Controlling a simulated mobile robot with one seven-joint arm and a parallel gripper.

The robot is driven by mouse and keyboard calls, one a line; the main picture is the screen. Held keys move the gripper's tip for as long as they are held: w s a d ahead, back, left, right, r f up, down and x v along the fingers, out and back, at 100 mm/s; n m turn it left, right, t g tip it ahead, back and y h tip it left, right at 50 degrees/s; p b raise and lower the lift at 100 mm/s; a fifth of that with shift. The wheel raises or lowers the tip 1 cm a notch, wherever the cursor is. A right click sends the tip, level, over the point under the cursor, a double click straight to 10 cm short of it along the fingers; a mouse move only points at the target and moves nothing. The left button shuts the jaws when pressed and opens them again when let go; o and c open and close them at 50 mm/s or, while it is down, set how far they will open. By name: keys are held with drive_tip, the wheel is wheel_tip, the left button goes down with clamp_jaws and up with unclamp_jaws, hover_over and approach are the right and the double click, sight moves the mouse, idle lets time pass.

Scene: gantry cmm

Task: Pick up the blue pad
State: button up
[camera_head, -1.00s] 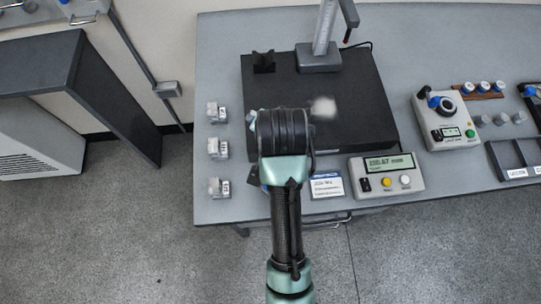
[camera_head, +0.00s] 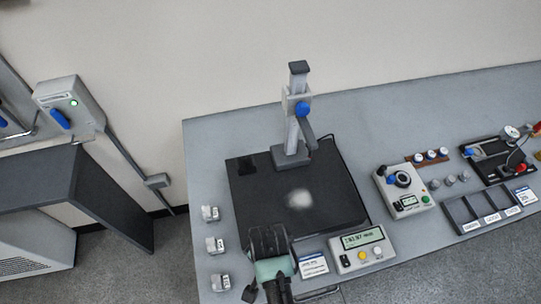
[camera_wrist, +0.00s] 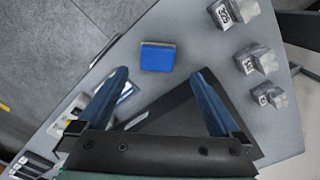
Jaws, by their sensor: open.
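The blue pad (camera_wrist: 158,56) is a small flat blue block on the grey bench top in the wrist view, at upper middle. My gripper (camera_wrist: 160,74) is open, with one dark blue finger on each side of the picture. The pad shows between and just beyond the two fingertips, and nothing is held. I cannot tell the height of the fingers above the bench. In the head view my arm covers the front left of the bench, and I cannot make out the pad or fingertips there.
A dark plate (camera_head: 335,205) with a stand (camera_head: 291,135) lies behind my arm. Several small labelled grey blocks (camera_head: 215,245) line the bench's left edge. A display box (camera_head: 361,250) and a label card (camera_head: 313,264) are to the right.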

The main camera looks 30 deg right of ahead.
drive_tip(key=shift+s+d+f+p, duration=0.1)
drive_tip(key=shift+f+p, duration=0.2)
drive_tip(key=shift+f, duration=1.5)
drive_tip(key=shift+s+f+p, duration=0.1)
drive_tip(key=shift+f+p, duration=0.15)
drive_tip(key=shift+f, duration=1.5)
drive_tip(key=c, duration=1.4)
drive_tip(key=shift+r, duration=0.15)
wheel_tip(320, 180, up, 10)
drive_tip(key=shift+f+b, duration=0.1)
drive_tip(key=shift+b, duration=0.2)
